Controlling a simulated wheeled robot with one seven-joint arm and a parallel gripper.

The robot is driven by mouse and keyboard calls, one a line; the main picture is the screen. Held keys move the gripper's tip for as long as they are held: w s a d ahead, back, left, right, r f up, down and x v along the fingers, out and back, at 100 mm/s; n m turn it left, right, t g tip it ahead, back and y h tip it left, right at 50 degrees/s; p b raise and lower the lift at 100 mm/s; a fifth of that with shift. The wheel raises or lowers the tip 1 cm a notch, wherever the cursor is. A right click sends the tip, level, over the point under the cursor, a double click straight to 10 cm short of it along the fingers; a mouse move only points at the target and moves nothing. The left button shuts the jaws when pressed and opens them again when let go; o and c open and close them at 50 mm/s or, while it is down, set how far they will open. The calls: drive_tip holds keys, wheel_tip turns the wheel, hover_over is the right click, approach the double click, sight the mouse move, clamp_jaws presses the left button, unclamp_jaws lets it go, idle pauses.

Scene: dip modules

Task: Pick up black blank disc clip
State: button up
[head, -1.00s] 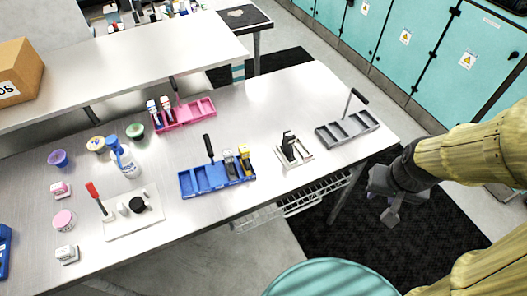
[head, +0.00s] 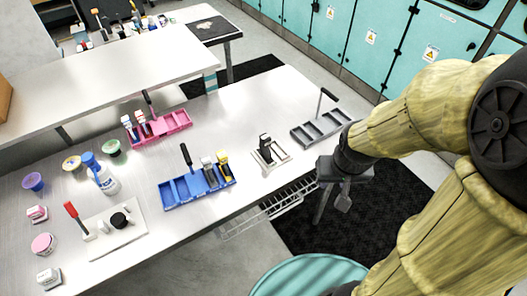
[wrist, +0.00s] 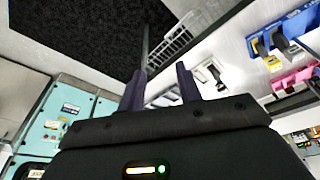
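A black upright clip-like piece (head: 265,143) stands in a small white holder (head: 283,160) near the table's front edge. It also shows, small, in the wrist view, in the white holder (wrist: 203,77) beyond my right fingertip. I cannot read whether it carries a blank disc. My gripper (head: 335,200) is beyond the table's front edge, apart from the black piece and to its right. In the wrist view my gripper (wrist: 163,82) has its two dark fingers spread with nothing between them.
A blue tray (head: 176,201) with grey and yellow clips lies left of the white holder; an empty grey tray (head: 306,140) lies right. A pink tray (head: 180,122) is behind. A white board (head: 98,250) bears a black knob. A wire rack (head: 270,208) hangs under the front edge.

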drive_tip(key=w+f+n+t+b, duration=0.2)
drive_tip(key=w+f+b, duration=0.3)
drive_tip(key=f, duration=0.1)
drive_tip(key=n+t+y+b, duration=0.55)
drive_tip(key=y+b, duration=0.25)
drive_tip(key=b, duration=0.5)
approach(270, 152)
drive_tip(key=s, duration=0.2)
drive_tip(key=shift+s+d+r+m+t, duration=0.15)
drive_tip(key=shift+d+r+m+t, duration=0.15)
drive_tip(key=shift+d+t, duration=0.15)
drive_tip(key=x, duration=1.2)
drive_tip(key=shift+f+p, duration=0.2)
drive_tip(key=shift+p, duration=0.15)
